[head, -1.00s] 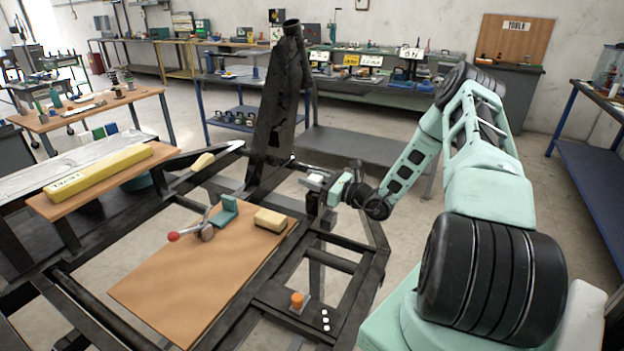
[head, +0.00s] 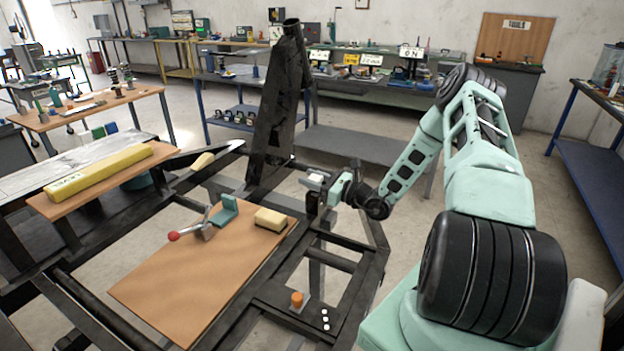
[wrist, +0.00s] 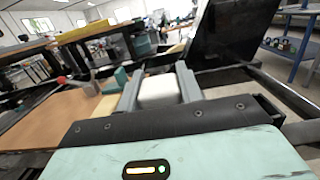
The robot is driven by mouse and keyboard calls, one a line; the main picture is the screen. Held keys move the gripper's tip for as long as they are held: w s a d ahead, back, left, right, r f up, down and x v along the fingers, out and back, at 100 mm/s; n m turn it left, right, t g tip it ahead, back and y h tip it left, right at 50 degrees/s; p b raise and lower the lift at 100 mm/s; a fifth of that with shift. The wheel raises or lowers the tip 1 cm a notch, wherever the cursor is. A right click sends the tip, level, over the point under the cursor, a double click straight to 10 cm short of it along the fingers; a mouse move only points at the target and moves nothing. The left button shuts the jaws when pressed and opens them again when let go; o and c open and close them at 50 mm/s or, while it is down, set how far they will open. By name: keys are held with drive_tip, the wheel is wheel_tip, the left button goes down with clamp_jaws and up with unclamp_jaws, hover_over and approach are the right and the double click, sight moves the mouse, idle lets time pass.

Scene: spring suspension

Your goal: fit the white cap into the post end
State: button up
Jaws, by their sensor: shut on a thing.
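My gripper (head: 316,180) points left across the dark frame. In the wrist view its two grey fingers are shut on the white cap (wrist: 158,90), which shows as a pale block between them. A short dark upright post (head: 311,203) stands just beneath and left of the gripper. A tall leaning dark post (head: 277,100) with a round open tube at its top stands behind. I cannot tell which of these has the post end, nor whether the cap touches either one.
A wooden board (head: 190,290) on the frame holds a red-knobbed lever (head: 190,230), a teal angle block (head: 225,210) and a tan block (head: 270,219). An orange knob (head: 297,299) sits on the frame's near right. A yellow beam (head: 110,170) lies at left. Open floor is right of the frame.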

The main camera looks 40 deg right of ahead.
drive_tip(key=shift+f+b, duration=0.8)
drive_tip(key=shift+f, duration=0.45)
drive_tip(key=o, duration=1.1)
drive_tip(key=b+v, duration=0.3)
drive_tip(key=v, duration=1.4)
drive_tip(key=shift+s+d+b, duration=0.1)
drive_tip(key=shift+s+b, duration=0.05)
drive_tip(key=shift+b, duration=0.15)
